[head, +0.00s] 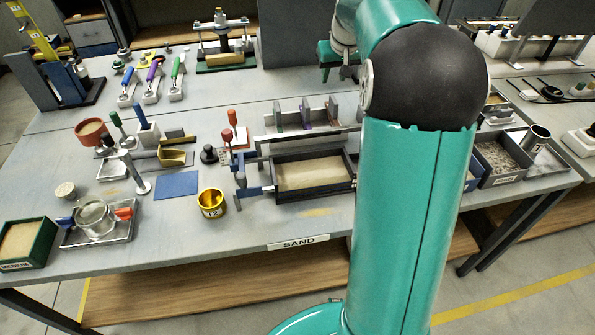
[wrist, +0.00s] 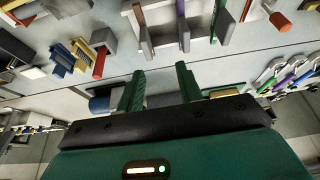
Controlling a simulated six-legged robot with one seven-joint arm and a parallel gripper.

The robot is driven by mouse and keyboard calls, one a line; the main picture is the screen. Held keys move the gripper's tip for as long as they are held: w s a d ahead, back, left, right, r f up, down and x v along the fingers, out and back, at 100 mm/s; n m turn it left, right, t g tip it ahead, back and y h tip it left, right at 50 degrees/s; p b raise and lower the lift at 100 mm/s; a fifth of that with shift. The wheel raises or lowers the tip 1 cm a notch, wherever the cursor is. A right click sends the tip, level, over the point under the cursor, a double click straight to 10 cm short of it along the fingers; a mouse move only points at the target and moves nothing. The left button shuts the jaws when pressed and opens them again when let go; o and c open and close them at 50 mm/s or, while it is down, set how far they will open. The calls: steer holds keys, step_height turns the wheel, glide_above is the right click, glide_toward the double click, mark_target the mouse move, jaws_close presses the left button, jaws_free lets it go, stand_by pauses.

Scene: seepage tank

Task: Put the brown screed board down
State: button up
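A slotted rack (head: 270,146) holds several upright boards in the middle of the table. The board with a brown edge, likely the brown screed board (head: 332,113), stands at the rack's right end. In the wrist view a brown-edged board (wrist: 138,14) stands in the rack at the top, left of other boards with coloured edges. My gripper (wrist: 160,72) is open, with two green fingers apart and nothing between them. In the head view my gripper (head: 328,60) is partly hidden by my arm, above the table behind the rack.
A sand box (head: 311,192) sits in front of the rack, with a yellow cup (head: 211,203) to its left. Trowels with coloured handles (head: 152,83) lie at the back left. A blue mat (head: 177,185) lies at left. Bare table lies behind the rack.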

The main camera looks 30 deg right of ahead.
steer(key=s+a+r+n, duration=0.1)
steer(key=s+a+r, duration=0.2)
steer(key=s+a, duration=0.5)
steer(key=s+a+r, duration=0.2)
steer(key=s+a, duration=0.4)
steer(key=a, duration=0.3)
steer(key=s+a+f, duration=0.2)
steer(key=s+a, duration=0.3)
steer(key=s, duration=0.3)
steer(key=s+a+f+n+t+y, duration=0.1)
steer(key=s+a+f, duration=0.2)
steer(key=s, duration=0.5)
steer(key=shift+s+a+n, duration=0.25)
steer(key=shift+a+n, duration=0.05)
steer(key=shift+a, duration=0.55)
steer(key=shift+s, duration=0.1)
